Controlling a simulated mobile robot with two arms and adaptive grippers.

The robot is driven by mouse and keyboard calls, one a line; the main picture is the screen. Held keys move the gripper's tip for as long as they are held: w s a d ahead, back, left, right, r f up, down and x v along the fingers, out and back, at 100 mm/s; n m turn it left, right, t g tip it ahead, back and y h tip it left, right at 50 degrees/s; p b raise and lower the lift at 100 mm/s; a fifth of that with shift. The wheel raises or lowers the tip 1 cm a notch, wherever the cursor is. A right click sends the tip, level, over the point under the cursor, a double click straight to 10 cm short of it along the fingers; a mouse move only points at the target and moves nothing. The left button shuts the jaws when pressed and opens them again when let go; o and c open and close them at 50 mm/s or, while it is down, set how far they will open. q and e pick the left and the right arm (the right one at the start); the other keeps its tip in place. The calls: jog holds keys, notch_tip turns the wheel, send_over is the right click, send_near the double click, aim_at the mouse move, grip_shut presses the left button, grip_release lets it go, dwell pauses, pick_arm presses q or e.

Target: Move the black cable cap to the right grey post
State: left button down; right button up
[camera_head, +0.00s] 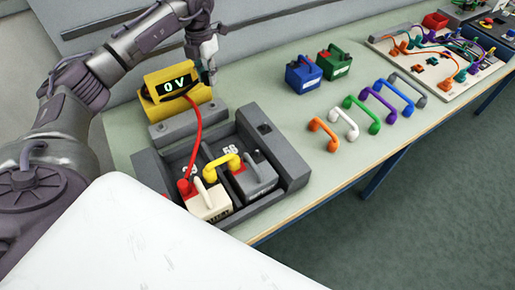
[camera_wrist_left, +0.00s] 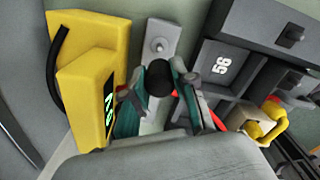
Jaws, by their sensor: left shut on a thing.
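My left gripper (camera_head: 208,78) hangs beside the yellow meter (camera_head: 158,107), which reads "0 V". In the left wrist view, the gripper (camera_wrist_left: 165,92) is shut on the black cable cap (camera_wrist_left: 160,78), a dark round knob between the fingertips. The right grey post (camera_wrist_left: 159,45) is a small stud on a grey plate (camera_wrist_left: 167,28), just beyond the cap and apart from it in the picture. The plate (camera_head: 170,127) lies between meter and tray in the head view, where I cannot make out the cap. The fingers and cap hide the plate's nearer part. My right gripper is not in view.
A dark tray (camera_head: 293,168) holds a cream tank (camera_head: 207,204) and a grey tank (camera_head: 258,178), bridged by a yellow link (camera_head: 221,162). A red cable (camera_head: 199,130) runs from the meter to the cream tank. Blue and green tanks and several coloured links stand to the right.

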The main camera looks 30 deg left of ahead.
aim_at(212, 103)
pick_arm(q)
jog(key=shift+f, duration=0.15)
jog(key=shift+f+b, duration=1.95)
jog(key=shift+f, duration=1.55)
jog(key=shift+f, duration=0.15)
jog(key=shift+f+b, duration=0.55)
jog(key=shift+f, duration=0.3)
